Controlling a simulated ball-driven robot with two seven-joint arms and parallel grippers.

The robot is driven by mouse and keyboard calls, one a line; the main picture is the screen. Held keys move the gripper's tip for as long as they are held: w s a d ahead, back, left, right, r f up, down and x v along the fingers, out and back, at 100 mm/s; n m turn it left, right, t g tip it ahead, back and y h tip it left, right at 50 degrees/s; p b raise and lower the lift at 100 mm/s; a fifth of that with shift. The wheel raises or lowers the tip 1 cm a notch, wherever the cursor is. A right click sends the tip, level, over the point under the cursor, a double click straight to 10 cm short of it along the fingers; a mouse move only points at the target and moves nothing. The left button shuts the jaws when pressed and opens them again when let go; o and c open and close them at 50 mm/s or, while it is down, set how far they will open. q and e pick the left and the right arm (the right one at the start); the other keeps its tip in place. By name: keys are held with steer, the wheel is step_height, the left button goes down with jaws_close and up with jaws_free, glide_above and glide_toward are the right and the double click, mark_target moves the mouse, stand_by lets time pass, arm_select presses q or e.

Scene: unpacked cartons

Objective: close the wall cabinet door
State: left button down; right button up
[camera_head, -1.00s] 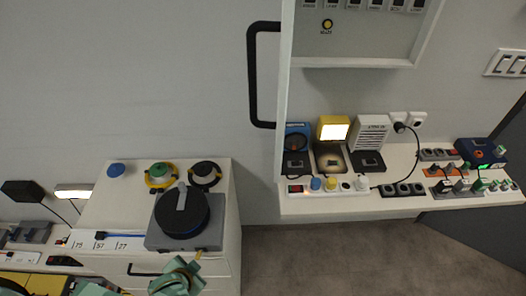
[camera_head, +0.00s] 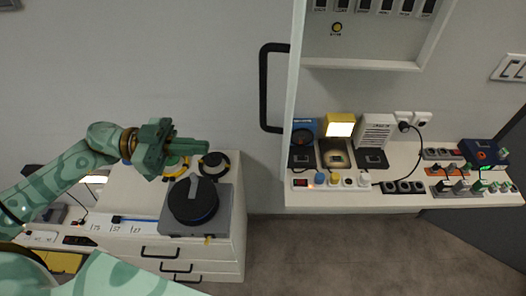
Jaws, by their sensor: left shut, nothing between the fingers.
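The wall cabinet (camera_head: 365,62) is at the upper right. Its white door (camera_head: 297,75) stands open, seen nearly edge-on, with a black bar handle (camera_head: 264,88) on its left side. My left gripper (camera_head: 205,146) is shut and empty. It points right, left of the handle and lower in the picture, apart from it. My left arm comes in from the left. My right gripper is not in view.
A white drawer unit (camera_head: 234,215) stands below the left gripper, with a grey device with a black disc (camera_head: 193,201) on top. A white shelf (camera_head: 400,198) under the cabinet holds a lamp (camera_head: 340,126), sockets and switches. Bare wall lies between gripper and handle.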

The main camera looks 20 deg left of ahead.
arm_select(q)
steer(key=w+d+g+p, duration=0.1)
steer(key=d+p, duration=0.2)
steer(key=d, duration=1)
steer(key=shift+d+r+p, duration=0.25)
steer(key=shift+d+p, duration=0.05)
steer(key=shift+d, duration=0.1)
